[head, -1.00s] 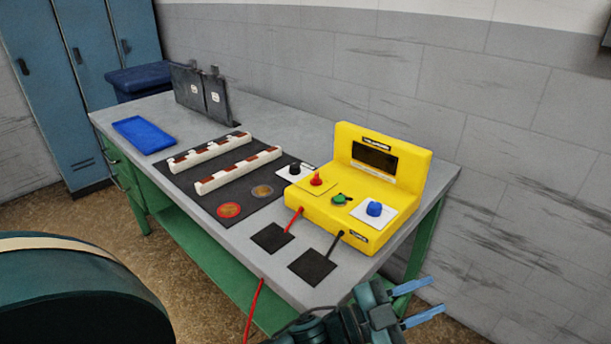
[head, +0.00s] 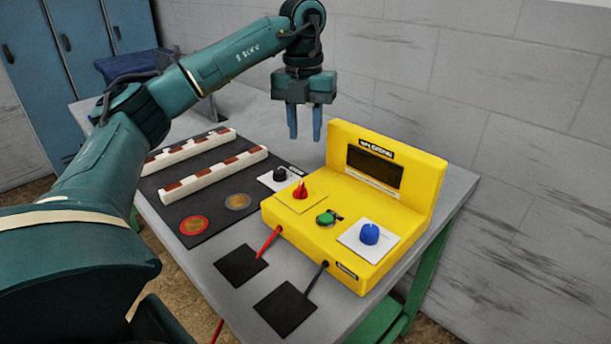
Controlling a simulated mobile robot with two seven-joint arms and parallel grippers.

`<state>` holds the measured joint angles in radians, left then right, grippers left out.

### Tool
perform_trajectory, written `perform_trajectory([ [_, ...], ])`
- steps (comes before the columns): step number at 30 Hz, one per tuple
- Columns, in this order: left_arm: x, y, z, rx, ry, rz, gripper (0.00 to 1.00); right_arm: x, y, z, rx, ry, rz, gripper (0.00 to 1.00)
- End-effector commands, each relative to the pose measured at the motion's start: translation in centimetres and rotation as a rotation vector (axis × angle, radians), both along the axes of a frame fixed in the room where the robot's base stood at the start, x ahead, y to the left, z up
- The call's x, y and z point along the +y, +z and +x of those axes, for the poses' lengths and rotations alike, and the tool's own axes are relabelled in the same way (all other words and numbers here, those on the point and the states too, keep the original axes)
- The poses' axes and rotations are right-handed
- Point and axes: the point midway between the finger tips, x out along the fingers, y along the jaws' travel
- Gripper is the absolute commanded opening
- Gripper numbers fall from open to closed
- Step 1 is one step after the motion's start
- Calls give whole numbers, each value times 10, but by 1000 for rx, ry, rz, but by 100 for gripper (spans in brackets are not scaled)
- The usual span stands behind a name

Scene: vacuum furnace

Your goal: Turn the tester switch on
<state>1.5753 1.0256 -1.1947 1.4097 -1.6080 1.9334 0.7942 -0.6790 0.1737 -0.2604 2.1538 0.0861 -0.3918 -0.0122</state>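The yellow tester (head: 345,205) stands on the right part of the bench. It has a dark display (head: 375,170), a red pointed knob (head: 300,190), a small green switch (head: 327,217) and a blue knob (head: 369,234) on a white plate. The display looks dark. I cannot tell the switch's position. My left gripper (head: 304,124) hangs above the bench, behind and above the red knob in the picture, fingers pointing down. Its two blue fingers are apart with nothing between them. It does not touch the tester. My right gripper is not in view.
Red and black leads join the tester's front. A wall stands behind.

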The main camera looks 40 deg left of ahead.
Motion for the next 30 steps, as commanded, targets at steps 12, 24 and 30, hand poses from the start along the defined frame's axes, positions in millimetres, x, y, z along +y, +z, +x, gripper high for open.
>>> perform_trajectory([
  [12,11,-50,-5,10,29,29,32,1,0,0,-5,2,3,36],
  [24,10,-116,-4,7,27,27,32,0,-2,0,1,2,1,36],
  [30,10,-125,-4,4,26,26,32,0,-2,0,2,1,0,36],
])
